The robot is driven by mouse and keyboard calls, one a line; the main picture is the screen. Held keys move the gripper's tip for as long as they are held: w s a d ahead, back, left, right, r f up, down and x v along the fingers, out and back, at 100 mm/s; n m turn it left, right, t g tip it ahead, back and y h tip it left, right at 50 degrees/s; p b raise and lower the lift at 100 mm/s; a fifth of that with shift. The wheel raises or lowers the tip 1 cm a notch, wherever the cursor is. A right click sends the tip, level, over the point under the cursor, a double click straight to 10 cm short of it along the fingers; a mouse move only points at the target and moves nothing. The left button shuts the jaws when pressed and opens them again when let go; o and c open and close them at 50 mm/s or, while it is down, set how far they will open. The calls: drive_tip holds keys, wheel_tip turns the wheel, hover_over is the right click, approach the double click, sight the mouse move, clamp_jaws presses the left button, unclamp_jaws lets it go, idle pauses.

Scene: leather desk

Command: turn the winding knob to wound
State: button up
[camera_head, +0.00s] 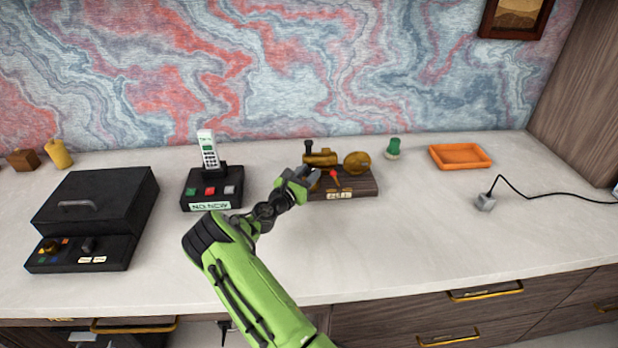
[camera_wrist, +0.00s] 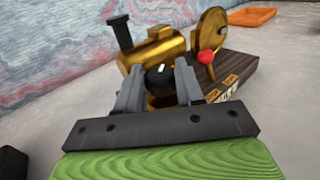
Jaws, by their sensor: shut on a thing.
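The winding knob (camera_wrist: 160,77) is a dark round knob with a white pointer mark, on the near end of a brass model engine (camera_wrist: 150,50). In the head view the engine (camera_head: 322,158) stands on a dark wooden base (camera_head: 362,186) on the desk. My gripper (camera_wrist: 159,85) is shut on the knob, one finger on each side. In the head view my gripper (camera_head: 303,180) reaches the engine's left end and hides the knob. The white mark points nearly straight up in the wrist view. The lettering on the base is too small to read surely.
A red-tipped lever (camera_wrist: 206,58) stands close to the right of my fingers. A phone on a dark base (camera_head: 212,190) stands left of the engine, and a black box (camera_head: 95,205) farther left. A green-topped object (camera_head: 394,148) and an orange tray (camera_head: 460,156) stand to the right. The front of the desk is clear.

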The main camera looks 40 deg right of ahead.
drive_tip(key=shift+w+m+g+b, duration=0.15)
drive_tip(key=shift+m+g+b, duration=0.15)
drive_tip(key=shift+m+g, duration=0.5)
drive_tip(key=shift+r+g, duration=0.1)
drive_tip(key=shift+g, duration=0.4)
drive_tip(key=o, duration=1)
drive_tip(key=shift+o, duration=0.2)
drive_tip(key=a+p, duration=0.1)
drive_tip(key=a, duration=0.4)
drive_tip(key=a+p, duration=0.1)
drive_tip(key=a, duration=0.4)
drive_tip(key=s+a+p, duration=0.1)
drive_tip(key=a, duration=0.4)
drive_tip(key=shift+s+a, duration=0.1)
drive_tip(key=shift+a, duration=0.3)
